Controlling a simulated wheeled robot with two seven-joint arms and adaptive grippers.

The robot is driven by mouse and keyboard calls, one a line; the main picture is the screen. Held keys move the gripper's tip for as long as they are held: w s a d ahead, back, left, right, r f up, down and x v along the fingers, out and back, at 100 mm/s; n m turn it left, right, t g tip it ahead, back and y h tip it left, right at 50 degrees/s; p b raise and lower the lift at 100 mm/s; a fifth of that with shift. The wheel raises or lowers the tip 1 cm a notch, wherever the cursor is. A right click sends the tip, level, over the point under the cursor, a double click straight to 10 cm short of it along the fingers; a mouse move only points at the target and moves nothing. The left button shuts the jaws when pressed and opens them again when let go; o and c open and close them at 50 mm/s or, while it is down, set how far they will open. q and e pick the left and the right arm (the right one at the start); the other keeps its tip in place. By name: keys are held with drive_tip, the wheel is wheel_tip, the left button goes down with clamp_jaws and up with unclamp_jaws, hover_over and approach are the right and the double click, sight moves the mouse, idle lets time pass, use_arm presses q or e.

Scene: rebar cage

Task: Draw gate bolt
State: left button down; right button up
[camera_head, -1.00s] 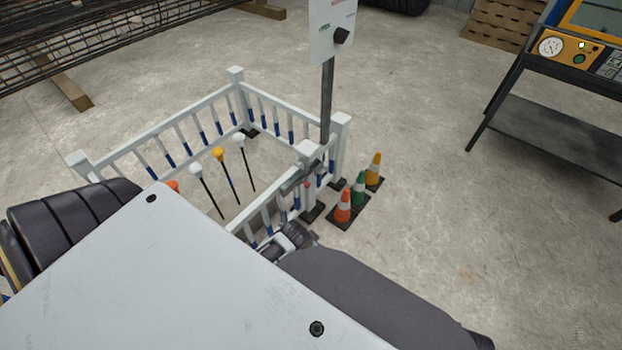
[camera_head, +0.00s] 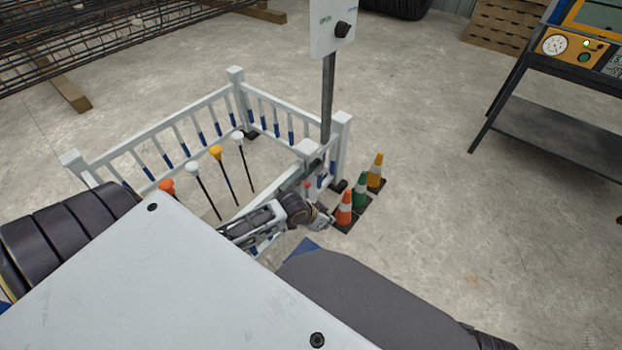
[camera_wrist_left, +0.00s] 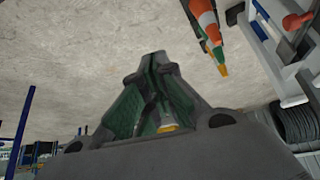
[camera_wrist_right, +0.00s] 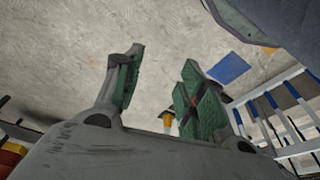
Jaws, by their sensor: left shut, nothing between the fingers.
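The white gate with blue-banded bars (camera_head: 262,245) is the near side of a small fenced pen. A red knob (camera_head: 307,184), which looks like the bolt's handle, shows by the post near the dark bar; it also shows at upper right in the left wrist view (camera_wrist_left: 296,21). My left gripper (camera_head: 328,223) is outside the gate, just below the knob and close to the orange cone. Its fingertips meet with nothing held (camera_wrist_left: 157,58), apart from the knob. My right gripper (camera_wrist_right: 158,75) is open and empty over the floor; the head view does not show it.
An orange cone (camera_head: 344,208), a green cone (camera_head: 360,190) and a yellow cone (camera_head: 376,171) stand right of the gate. A sign on a pole (camera_head: 327,95) rises behind the gate post. Several knobbed rods (camera_head: 216,153) stand inside the pen.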

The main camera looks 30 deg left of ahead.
use_arm(q)
drive_tip(key=w+a+r+t, duration=0.1)
drive_tip(key=w+a, duration=0.5)
drive_tip(key=a, duration=0.3)
drive_tip(key=w+a+r+n+t, duration=0.1)
drive_tip(key=w+a+t, duration=0.1)
drive_tip(key=w+a, duration=0.5)
drive_tip(key=a, duration=0.3)
drive_tip(key=shift+w+r+n, duration=0.3)
drive_tip(key=shift+r, duration=0.05)
use_arm(e)
wheel_tip(320, 180, down, 6)
drive_tip(key=s+a, duration=0.2)
drive_tip(key=shift+f+g, duration=0.25)
drive_tip(key=shift+g, duration=0.15)
use_arm(q)
drive_tip(key=shift+w+d+f+b, duration=0.1)
drive_tip(key=shift+b, duration=0.2)
use_arm(e)
drive_tip(key=shift+w+y, duration=0.1)
drive_tip(key=shift+y, duration=0.2)
